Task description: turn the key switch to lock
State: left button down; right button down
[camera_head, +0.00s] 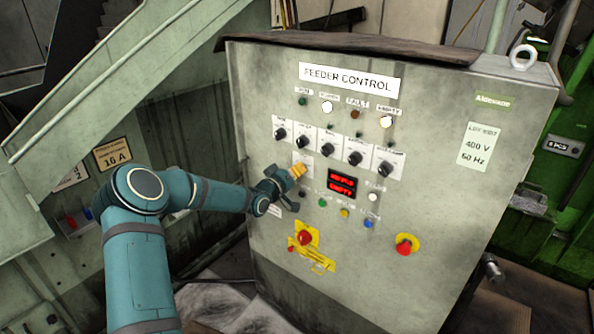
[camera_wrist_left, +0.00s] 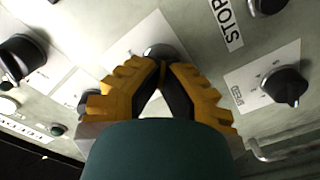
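The feeder control cabinet (camera_head: 262,138) stands in front of me with its key switch behind my left gripper. My left gripper (camera_head: 300,170) reaches the panel below the row of black knobs, left of the red display. In the left wrist view my yellow fingers (camera_wrist_left: 163,64) converge with their tips close together at the round dark key switch (camera_wrist_left: 157,50). The switch sits on a white label plate. The fingers cover the key, so its angle cannot be read. My right gripper is not in view.
Black selector knobs (camera_head: 355,158) sit above my gripper, and small push buttons (camera_head: 345,212) lie to the lower right. In the left wrist view a speed knob (camera_wrist_left: 285,86) is at right.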

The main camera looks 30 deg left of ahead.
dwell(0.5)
pick_arm(q)
jog(key=c, duration=1.2)
grip_release()
jog(key=s, duration=0.8)
jog(key=s+a, duration=0.1)
jog(key=s, duration=0.3)
jog(key=shift+d, duration=0.1)
